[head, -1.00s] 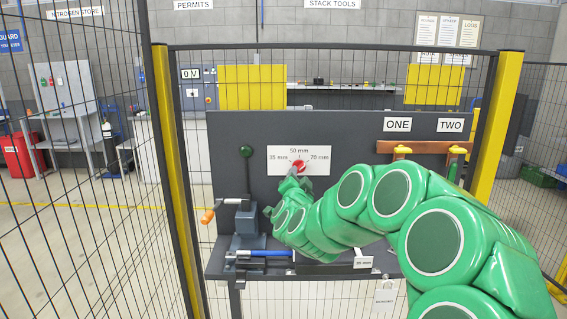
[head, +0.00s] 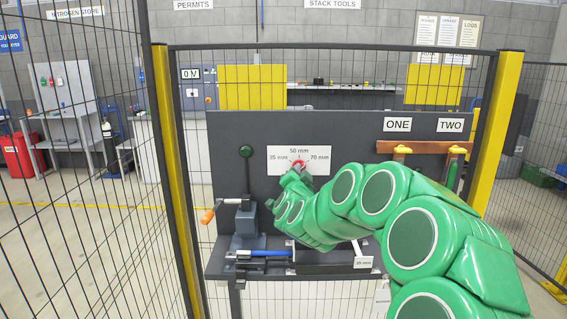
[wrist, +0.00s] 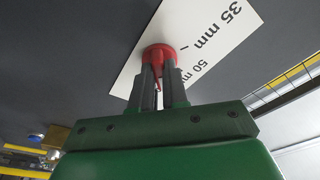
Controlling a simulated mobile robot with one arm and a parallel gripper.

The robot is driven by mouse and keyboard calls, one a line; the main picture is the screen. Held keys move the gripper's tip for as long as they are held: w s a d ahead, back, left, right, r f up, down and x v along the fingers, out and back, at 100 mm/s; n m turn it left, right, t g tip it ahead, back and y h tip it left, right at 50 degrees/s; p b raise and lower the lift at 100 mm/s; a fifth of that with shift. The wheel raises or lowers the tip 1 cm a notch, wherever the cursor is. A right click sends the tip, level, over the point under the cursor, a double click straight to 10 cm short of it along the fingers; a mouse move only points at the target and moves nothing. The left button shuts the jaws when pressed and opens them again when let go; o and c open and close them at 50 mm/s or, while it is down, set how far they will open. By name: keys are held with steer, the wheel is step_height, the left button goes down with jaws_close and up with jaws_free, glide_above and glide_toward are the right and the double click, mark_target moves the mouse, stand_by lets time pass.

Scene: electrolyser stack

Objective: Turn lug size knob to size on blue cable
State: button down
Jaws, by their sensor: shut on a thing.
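The red lug size knob (head: 299,164) sits on a white plate (head: 285,168) marked 35 mm at left, 50 mm at top and 70 mm at right. My gripper (wrist: 161,74) is shut on the red knob (wrist: 158,53), one grey finger on each side. In the head view my gripper (head: 294,175) partly covers the knob, and I cannot tell which mark it points to. The blue cable (head: 265,253) lies low along the bench, partly behind my arm. A small white tag (head: 363,263) to its right appears to read 35 mm.
A vice-like press (head: 248,222) with an orange-handled crank stands left of my arm. A dark lever with a green ball (head: 246,152) rises behind it. Hooks labelled ONE and TWO are at right. Mesh fence and yellow posts (head: 170,180) frame the bench.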

steer(key=m, duration=0.3)
steer(key=shift+h, duration=0.3)
steer(key=c, duration=1)
jaws_free()
steer(key=s, duration=0.7)
